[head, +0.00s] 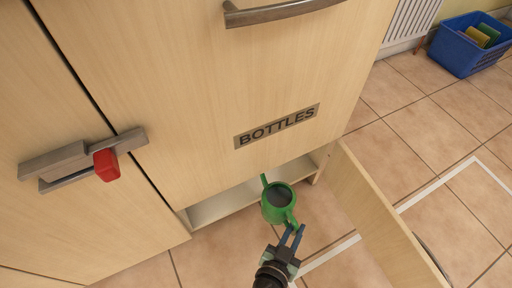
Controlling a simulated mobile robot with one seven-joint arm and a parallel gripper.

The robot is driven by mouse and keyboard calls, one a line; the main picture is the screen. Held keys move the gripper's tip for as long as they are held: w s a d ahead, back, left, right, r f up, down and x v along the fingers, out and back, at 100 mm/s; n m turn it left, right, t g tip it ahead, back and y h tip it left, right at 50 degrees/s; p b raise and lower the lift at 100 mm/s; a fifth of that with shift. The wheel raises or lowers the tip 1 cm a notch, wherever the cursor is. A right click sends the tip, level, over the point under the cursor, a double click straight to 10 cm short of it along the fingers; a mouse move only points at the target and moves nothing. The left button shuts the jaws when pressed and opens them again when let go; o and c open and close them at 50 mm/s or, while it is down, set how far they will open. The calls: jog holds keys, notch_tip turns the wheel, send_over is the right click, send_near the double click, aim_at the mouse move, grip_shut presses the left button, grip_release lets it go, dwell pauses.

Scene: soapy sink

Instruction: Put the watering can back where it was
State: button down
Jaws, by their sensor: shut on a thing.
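The green watering can (269,213) shows at the bottom middle of the head view, in front of the open low compartment of the cabinet. I look down into its dark opening, and its spout points up and left toward the compartment. My gripper (291,233) reaches up from the bottom edge, and its blue fingers are shut on the near side of the can, at the handle. The exact grip and the can's height above the floor are hard to tell.
The low compartment (215,207) is open, with its door (385,215) swung out on the right. Above it is a panel labelled BOTTLES (277,127). A red-tipped latch (106,165) is at left. A blue basket (465,50) stands far right. White lines mark the tiled floor.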

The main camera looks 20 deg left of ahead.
aim_at(266, 181)
jog(key=w+a+b, duration=0.1)
jog(key=w+a, duration=0.1)
jog(key=a, duration=0.2)
jog(key=w+a+b, duration=0.1)
jog(key=w+a, duration=0.2)
jog(key=a, duration=0.1)
jog(key=w+a+b, duration=0.1)
jog(key=w+a, duration=0.2)
jog(key=a, duration=0.1)
jog(key=shift+a, duration=0.15)
jog(key=w+a+b, duration=0.2)
jog(key=a, duration=0.1)
jog(key=shift+w+a+b, duration=0.15)
jog(key=shift+a+b, duration=0.15)
jog(key=shift+b, duration=0.05)
jog(key=shift+d+f+b, duration=0.25)
jog(key=shift+f+b, duration=0.25)
jog(key=shift+f, duration=0.2)
jog(key=shift+r, duration=0.1)
jog(key=c, duration=1.3)
grip_release()
jog(key=shift+f, duration=0.2)
jog(key=o, duration=0.5)
jog(key=shift+c, duration=0.2)
jog(key=shift+r, duration=0.1)
